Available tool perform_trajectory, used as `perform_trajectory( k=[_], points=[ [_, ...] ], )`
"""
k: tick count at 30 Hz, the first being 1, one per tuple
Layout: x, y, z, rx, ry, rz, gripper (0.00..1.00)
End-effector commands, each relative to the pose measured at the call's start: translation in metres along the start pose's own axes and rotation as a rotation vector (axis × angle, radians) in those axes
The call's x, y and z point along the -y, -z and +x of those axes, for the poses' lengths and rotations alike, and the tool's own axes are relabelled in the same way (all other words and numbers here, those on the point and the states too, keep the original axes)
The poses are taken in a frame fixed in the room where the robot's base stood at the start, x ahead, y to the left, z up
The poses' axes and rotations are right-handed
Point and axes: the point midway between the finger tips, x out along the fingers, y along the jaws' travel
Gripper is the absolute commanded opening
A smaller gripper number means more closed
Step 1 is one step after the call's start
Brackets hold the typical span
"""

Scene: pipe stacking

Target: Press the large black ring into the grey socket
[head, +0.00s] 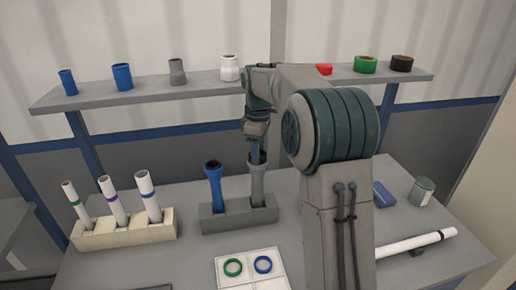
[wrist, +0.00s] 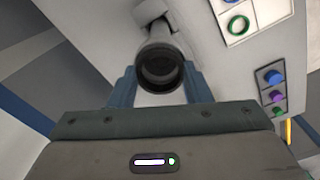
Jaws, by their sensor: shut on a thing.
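The grey socket (head: 258,185) stands upright in the right part of a grey block, and its flared top shows just under my gripper (head: 257,157). In the wrist view, my gripper's blue fingers (wrist: 160,92) are on both sides of the large black ring (wrist: 141,75) and shut on it. The ring lies at the mouth of the grey socket (wrist: 152,12), roughly centred on it. I cannot tell how deep it sits. In the head view the ring is hidden by the fingers.
A blue pipe (head: 214,187) stands close left in the same block (head: 225,220). A white tray (head: 250,256) holds a green and a blue ring in front. A cream rack (head: 120,233) with white tubes is left. A shelf (head: 205,82) with several fittings spans behind. A white pipe (head: 415,243) lies right.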

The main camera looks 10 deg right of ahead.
Motion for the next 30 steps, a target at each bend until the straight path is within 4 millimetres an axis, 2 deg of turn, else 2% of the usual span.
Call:
perform_trajectory(
  k=[8, 9, 12, 17, 18, 20, 30],
  points=[
    [0.0000, 0.0000, 0.0001, 0.000, 0.000, 0.000, 0.23],
    [0.0000, 0.0000, 0.0001, 0.000, 0.000, 0.000, 0.47],
    [0.0000, 0.0000, 0.0001, 0.000, 0.000, 0.000, 0.70],
    [0.0000, 0.0000, 0.0000, 0.000, 0.000, 0.000, 0.70],
    [0.0000, 0.0000, 0.0000, 0.000, 0.000, 0.000, 0.72],
    [0.0000, 0.0000, 0.0000, 0.000, 0.000, 0.000, 0.88],
    [0.0000, 0.0000, -0.0016, 0.000, 0.000, 0.000, 0.88]
  ],
)
